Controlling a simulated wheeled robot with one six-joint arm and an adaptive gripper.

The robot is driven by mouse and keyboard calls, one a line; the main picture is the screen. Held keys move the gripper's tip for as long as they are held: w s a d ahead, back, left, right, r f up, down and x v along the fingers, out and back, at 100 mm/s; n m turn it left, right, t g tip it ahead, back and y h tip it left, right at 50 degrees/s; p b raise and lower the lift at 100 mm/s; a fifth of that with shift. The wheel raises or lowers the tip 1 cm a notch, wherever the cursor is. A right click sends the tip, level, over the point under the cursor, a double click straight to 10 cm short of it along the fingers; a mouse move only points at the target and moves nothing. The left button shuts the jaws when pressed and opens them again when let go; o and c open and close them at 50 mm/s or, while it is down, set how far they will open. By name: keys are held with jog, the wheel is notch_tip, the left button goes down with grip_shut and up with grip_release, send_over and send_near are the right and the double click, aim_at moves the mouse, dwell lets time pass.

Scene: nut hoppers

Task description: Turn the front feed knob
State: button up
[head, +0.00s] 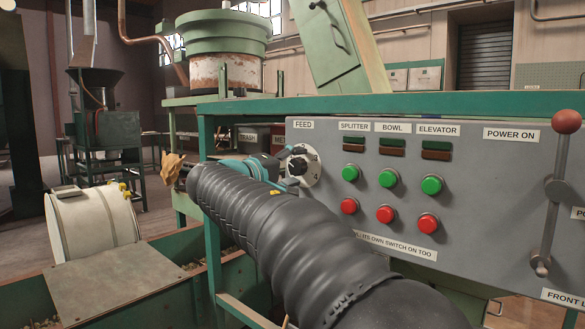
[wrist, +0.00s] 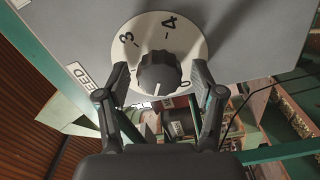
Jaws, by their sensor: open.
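The feed knob (head: 299,166) is black and ribbed, on a round white dial beneath the FEED label at the left end of the grey panel. In the wrist view the knob (wrist: 160,73) is in the upper middle, with a white mark at its lower edge. The figures 3, 4 and 0 show on the dial (wrist: 190,47). My gripper (wrist: 161,82) is open, one finger on each side of the knob, with visible gaps.
The panel (head: 480,180) also carries green buttons (head: 388,178), red buttons (head: 385,214) and a red-balled lever (head: 566,122) at the right. A green bench edge (head: 400,106) runs above.

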jog(key=v, duration=1.2)
jog(key=shift+w+a, duration=0.1)
jog(key=shift+a, duration=0.05)
notch_tip(320, 180, down, 15)
jog(key=a+n+g+y, duration=0.2)
jog(key=n+g+y, duration=0.1)
jog(key=n+y, duration=0.15)
jog(key=s+d+f+g+y, duration=0.2)
jog(key=s+d+f+g, duration=0.1)
jog(key=s+d+f, duration=0.3)
jog(key=s+d+f+m+g+y, duration=0.1)
jog(key=s+d+f+m, duration=0.4)
jog(key=s+d, duration=0.6)
jog(key=s+d+f+m+g+y, duration=0.1)
jog(key=s+d+f+m+y, duration=0.2)
jog(key=s+d, duration=0.8)
notch_tip(320, 180, down, 2)
jog(key=d+m, duration=0.1)
jog(key=m, duration=0.3)
jog(key=shift+s+g+p, duration=0.3)
jog(key=shift+s+p, duration=0.05)
jog(key=shift+p, duration=0.05)
